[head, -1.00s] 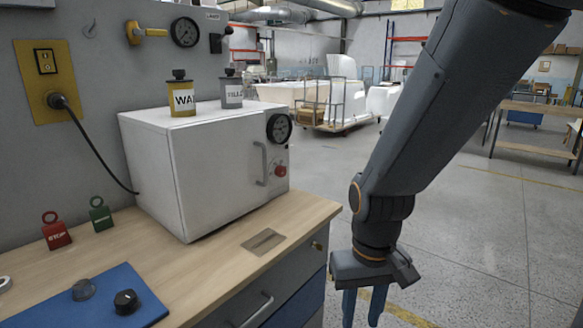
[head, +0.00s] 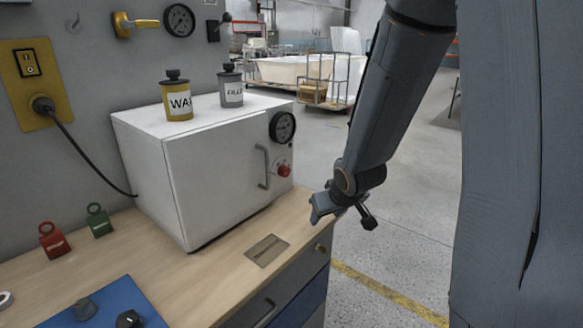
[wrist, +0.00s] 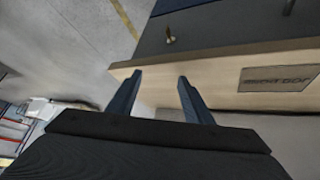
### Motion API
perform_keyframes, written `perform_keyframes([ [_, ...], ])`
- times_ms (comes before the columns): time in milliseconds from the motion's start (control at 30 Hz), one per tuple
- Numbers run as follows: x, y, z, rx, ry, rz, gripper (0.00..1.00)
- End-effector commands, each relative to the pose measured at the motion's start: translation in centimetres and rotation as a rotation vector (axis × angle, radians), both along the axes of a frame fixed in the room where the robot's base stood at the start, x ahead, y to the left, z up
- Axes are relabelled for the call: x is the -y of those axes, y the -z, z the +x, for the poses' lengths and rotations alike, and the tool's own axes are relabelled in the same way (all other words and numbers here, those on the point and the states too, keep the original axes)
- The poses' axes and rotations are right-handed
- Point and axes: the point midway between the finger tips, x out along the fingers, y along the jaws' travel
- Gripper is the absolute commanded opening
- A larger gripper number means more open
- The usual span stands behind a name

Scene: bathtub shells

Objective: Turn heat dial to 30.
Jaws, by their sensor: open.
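A white oven-like box (head: 215,165) stands on the wooden bench. A round black dial with pale marks (head: 282,127) sits at the upper right of its front; its marks are too small to read. A red knob (head: 283,170) is below it, beside a grey vertical handle (head: 263,166). My gripper (head: 345,212) is in front of and to the right of the box, near the bench's right edge, lower than the dial and apart from it. In the wrist view my gripper (wrist: 160,77) is open and empty, its two fingers apart. The dial is not in the wrist view.
Yellow (head: 177,98) and grey (head: 231,88) labelled canisters stand on the box. A metal plate (head: 267,250) is set in the bench (head: 215,270).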

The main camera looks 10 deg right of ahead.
Motion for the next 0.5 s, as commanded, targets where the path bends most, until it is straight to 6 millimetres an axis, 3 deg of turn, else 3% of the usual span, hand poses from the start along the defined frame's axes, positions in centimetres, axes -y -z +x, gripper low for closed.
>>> perform_keyframes([
  [200,1.2,-0.8,7.7,0.291,-0.155,0.048,0.46],
  [300,0.8,-1.5,10.1,0.443,-0.252,0.113,0.46],
  [500,-0.3,-3.2,11.0,0.692,-0.415,0.291,0.46],
])
